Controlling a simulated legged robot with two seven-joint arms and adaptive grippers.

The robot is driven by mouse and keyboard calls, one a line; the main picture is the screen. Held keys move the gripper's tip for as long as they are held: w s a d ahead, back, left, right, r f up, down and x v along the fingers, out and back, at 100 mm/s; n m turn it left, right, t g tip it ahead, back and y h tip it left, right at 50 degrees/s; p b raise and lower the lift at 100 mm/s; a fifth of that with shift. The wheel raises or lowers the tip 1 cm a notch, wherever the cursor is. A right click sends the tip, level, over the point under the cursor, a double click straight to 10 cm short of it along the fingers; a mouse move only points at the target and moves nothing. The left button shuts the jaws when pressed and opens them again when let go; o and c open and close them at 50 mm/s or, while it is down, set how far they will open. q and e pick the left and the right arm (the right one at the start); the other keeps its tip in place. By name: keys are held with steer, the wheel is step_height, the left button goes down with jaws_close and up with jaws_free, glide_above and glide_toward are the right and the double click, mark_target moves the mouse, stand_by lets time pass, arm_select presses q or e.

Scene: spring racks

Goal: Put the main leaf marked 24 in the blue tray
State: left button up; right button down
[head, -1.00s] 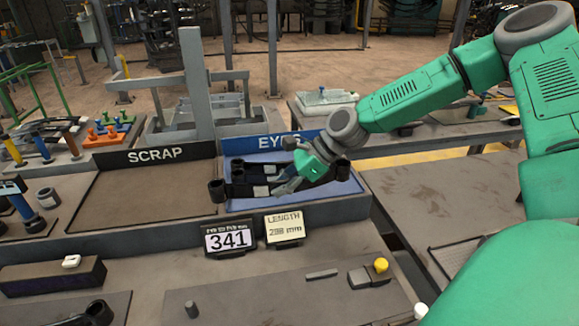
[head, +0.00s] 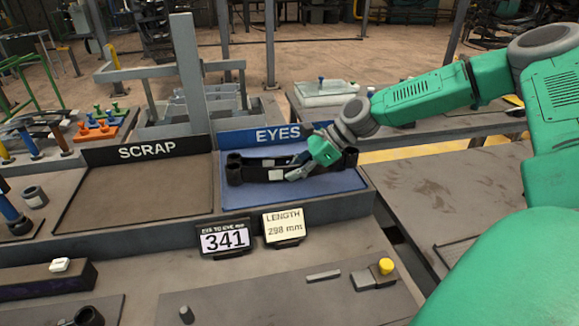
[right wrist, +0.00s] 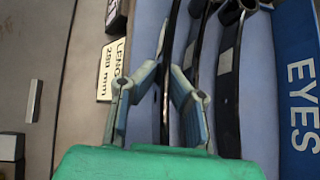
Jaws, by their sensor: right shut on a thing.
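My right gripper (head: 306,166) is down at the blue tray (head: 345,184) marked EYES. It is shut on a dark curved leaf (head: 255,179) with a rolled eye at its left end and a pale label. In the right wrist view the held leaf (right wrist: 170,60) runs edge-on between the two fingers (right wrist: 160,100). It lies low in the tray, along its length; whether it touches the floor I cannot tell. Other dark leaves (right wrist: 232,75) lie beside it in the tray. No number on any leaf is legible. My left gripper is out of view.
The brown SCRAP tray (head: 135,198) left of the blue tray is empty. Displays reading 341 (head: 224,238) and LENGTH 298 mm (head: 284,226) stand in front. A block with a yellow knob (head: 385,266) sits front right. Orange holders (head: 98,131) stand back left.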

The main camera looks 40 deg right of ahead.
mark_target(282, 192)
step_height(282, 192, down, 3)
steer(key=shift+d+b, duration=0.1)
steer(key=shift+b, duration=0.4)
steer(key=shift+w+a+f, duration=0.1)
steer(key=shift+a+f, duration=0.3)
steer(key=shift+a+r, duration=0.15)
steer(key=shift+a, duration=0.1)
steer(key=shift+d, duration=0.15)
steer(key=c, duration=1.7)
jaws_free()
steer(key=shift+d+f, duration=0.2)
steer(key=shift+f, duration=0.05)
steer(key=shift+s+d+f, duration=0.1)
steer(key=shift+s+d, duration=0.1)
steer(key=shift+d, duration=0.05)
steer(key=shift+a, duration=0.15)
